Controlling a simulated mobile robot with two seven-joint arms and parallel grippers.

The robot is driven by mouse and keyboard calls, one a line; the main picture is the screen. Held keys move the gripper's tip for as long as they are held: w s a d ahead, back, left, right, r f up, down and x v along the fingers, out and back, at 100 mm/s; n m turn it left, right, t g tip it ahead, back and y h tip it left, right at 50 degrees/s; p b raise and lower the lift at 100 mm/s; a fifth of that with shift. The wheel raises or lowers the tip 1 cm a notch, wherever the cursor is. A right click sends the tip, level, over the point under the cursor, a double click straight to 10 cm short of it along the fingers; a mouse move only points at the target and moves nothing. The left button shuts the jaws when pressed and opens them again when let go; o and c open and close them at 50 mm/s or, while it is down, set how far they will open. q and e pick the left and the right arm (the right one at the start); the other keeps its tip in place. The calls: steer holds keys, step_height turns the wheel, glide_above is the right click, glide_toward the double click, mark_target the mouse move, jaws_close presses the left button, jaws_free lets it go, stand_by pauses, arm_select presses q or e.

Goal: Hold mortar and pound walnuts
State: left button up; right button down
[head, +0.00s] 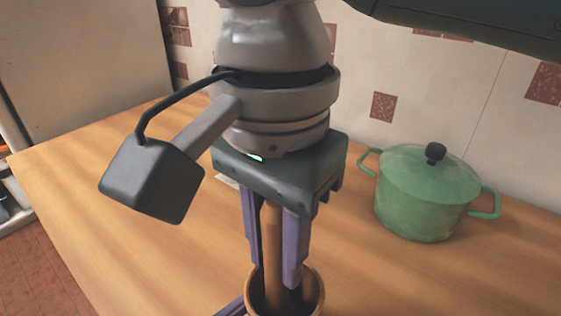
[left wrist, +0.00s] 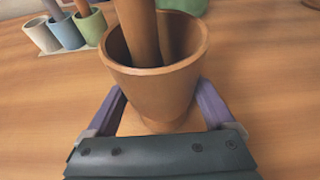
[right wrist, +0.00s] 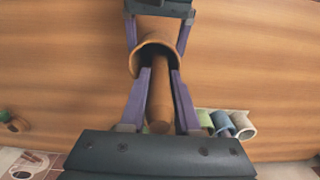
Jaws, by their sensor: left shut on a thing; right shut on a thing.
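The brown mortar (left wrist: 154,88) stands upright on the wooden counter. My left gripper (left wrist: 160,112) is shut on it, one purple finger on each side. In the head view the mortar's rim (head: 319,292) shows at the bottom edge. My right gripper (head: 272,262) points down and is shut on the brown wooden pestle (head: 272,235). The pestle (left wrist: 140,28) reaches into the mortar's opening and leans against no clearly visible side. In the right wrist view the pestle (right wrist: 160,98) runs from between the fingers into the mortar (right wrist: 146,48). No walnuts show; the mortar's inside is dark.
A green lidded pot (head: 420,205) stands on the counter (head: 120,250) to the right, near the tiled wall. Several small cups, one white (left wrist: 41,36), one blue (left wrist: 66,34) and one green (left wrist: 90,28), hold handled things. The counter around the mortar is mostly clear.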

steer(key=shift+r, duration=0.85)
steer(key=shift+s+d+r, duration=0.25)
steer(key=shift+s+d, duration=0.25)
steer(key=shift+s, duration=0.1)
steer(key=shift+f, duration=0.1)
steer(key=shift+f, duration=1.2)
step_height(320, 180, up, 2)
